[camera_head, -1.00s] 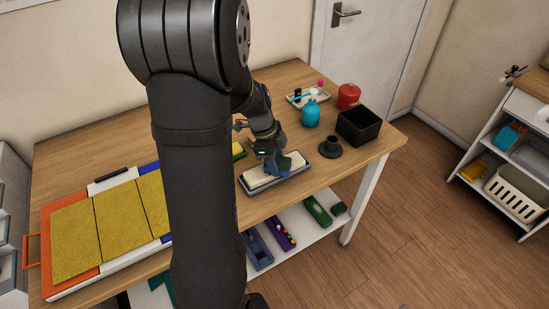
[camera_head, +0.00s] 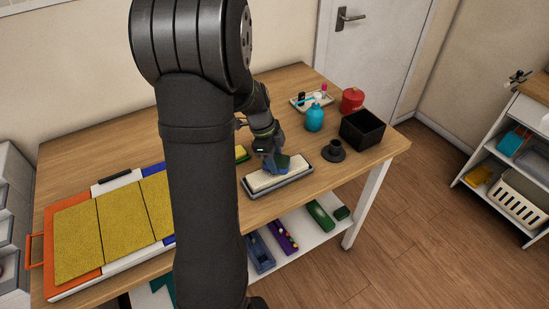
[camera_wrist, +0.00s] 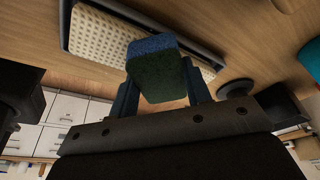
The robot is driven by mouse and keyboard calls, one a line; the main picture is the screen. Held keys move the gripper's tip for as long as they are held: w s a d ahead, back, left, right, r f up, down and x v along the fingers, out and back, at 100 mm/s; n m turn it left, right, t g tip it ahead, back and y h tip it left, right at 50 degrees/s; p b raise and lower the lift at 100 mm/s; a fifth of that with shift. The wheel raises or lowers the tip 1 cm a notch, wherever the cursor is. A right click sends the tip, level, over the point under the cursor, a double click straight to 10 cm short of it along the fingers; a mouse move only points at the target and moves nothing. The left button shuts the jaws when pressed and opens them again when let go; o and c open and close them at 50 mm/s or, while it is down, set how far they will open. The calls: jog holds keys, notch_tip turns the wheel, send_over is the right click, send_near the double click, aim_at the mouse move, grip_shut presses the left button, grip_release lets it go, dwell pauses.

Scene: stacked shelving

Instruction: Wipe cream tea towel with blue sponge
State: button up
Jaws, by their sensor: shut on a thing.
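The cream tea towel (camera_head: 270,180) lies flat in a shallow dark grey tray (camera_head: 280,191) near the front edge of the table. In the wrist view the pale, dimpled towel (camera_wrist: 100,38) runs across the top, partly covered by the sponge. The blue sponge (camera_wrist: 150,45) has a dark green face towards the wrist camera. My gripper (camera_head: 276,164) is shut on the sponge, with one finger on each side. I cannot tell whether sponge and towel touch.
Yellow panels (camera_head: 85,240) lie left.

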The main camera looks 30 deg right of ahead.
jog(key=shift+s, duration=1.35)
jog(key=shift+w, duration=1.65)
jog(key=shift+r, duration=0.1)
jog(key=shift+r, duration=1.5)
